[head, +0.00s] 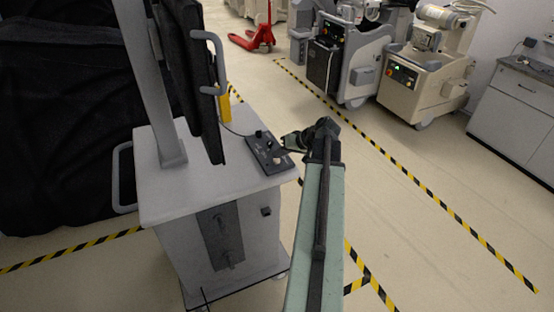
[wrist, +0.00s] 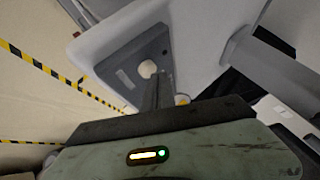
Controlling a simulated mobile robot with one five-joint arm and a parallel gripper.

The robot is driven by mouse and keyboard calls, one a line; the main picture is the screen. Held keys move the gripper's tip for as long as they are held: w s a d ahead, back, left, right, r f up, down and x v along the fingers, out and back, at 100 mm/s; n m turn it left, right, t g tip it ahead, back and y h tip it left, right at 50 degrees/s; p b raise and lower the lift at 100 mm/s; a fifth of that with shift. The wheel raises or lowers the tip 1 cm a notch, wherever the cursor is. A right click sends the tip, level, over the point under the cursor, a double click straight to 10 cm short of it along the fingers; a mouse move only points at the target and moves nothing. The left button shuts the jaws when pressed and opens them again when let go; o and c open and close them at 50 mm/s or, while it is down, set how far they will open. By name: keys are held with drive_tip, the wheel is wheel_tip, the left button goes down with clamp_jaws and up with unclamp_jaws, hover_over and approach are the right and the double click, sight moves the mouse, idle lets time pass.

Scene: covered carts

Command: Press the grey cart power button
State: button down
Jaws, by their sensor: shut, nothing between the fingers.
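The grey cart (head: 190,190) stands at the left in the head view. A dark control panel (head: 268,152) with small knobs or buttons lies on its top near the right edge. My gripper (head: 290,140) is at the right side of this panel, low over it. In the wrist view the panel (wrist: 130,72) shows a round pale button (wrist: 148,69) just beyond the tips of my gripper (wrist: 158,80), which is shut and empty. Whether the tips touch it I cannot tell. A yellowish round part (wrist: 182,99) shows right of the fingers. Which one is the power button is unclear.
A dark screen (head: 185,75) on a pale post (head: 150,90) rises from the cart, left of the panel. A grey handle (head: 211,60) juts toward my gripper's side. Other machines (head: 425,80) stand at the back right. The floor between yellow-black tape lines is clear.

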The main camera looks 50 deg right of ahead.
sight(279, 160)
drive_tip(key=shift+f+b, duration=0.5)
drive_tip(key=shift+r, duration=0.15)
drive_tip(key=shift+r+p, duration=0.35)
drive_tip(key=shift+p, duration=0.15)
wheel_tip(279, 160, up, 6)
drive_tip(key=p, duration=0.6)
drive_tip(key=shift+r, duration=0.15)
idle(1.1)
